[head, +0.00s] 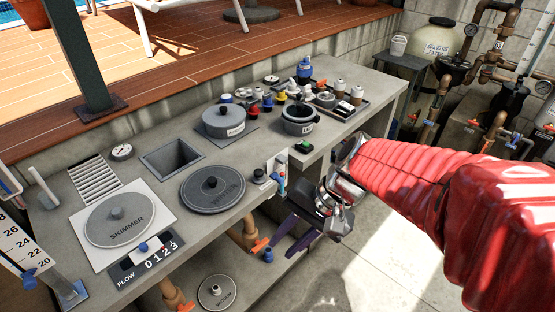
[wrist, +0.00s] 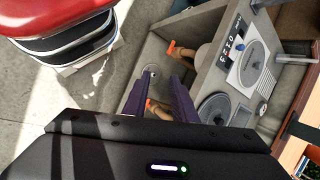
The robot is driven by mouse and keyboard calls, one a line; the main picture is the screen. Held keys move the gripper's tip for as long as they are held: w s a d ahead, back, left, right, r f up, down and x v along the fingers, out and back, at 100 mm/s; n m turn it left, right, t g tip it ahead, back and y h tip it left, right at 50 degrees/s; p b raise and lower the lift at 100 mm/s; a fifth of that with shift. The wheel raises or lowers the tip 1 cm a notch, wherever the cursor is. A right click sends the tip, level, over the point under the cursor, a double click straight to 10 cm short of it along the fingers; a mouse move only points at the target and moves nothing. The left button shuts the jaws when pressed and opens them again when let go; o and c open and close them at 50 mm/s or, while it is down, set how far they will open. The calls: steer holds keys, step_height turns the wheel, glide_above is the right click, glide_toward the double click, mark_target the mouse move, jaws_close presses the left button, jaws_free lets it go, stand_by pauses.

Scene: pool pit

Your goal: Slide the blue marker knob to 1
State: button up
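The blue marker knob (head: 143,247) sits on a small white block on the dark FLOW scale (head: 126,275) at the counter's front left in the head view. It looks close to the 0 end; its exact mark is hard to read. The scale, marked 0 to 3, also shows in the wrist view (wrist: 232,40), upper right; the knob is too small there to place surely. My gripper (head: 286,243), with purple fingers, is open and empty in front of the counter, well right of the scale. Its spread fingers show in the wrist view (wrist: 158,83).
The SKIMMER lid (head: 118,222) is just behind the scale. The WINTER lid (head: 212,188) and an open square well (head: 172,158) lie to its right. Orange-handled pipes (head: 258,245) are under the counter's front edge. A numbered gauge (head: 18,245) stands at far left.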

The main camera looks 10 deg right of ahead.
steer(key=w+a+f+m+y, duration=0.1)
steer(key=w+f+m+y, duration=0.2)
steer(key=w+m+y, duration=0.25)
steer(key=m+t, duration=1.3)
steer(key=m, duration=0.5)
glide_toward(283, 182)
steer(key=v, duration=0.5)
steer(key=shift+s+f, duration=0.15)
steer(key=shift+f, duration=0.05)
steer(key=shift+a, duration=0.15)
steer(key=x, duration=1.3)
steer(key=shift+w+a+r, duration=0.1)
steer(key=shift+w, duration=0.3)
jaws_close()
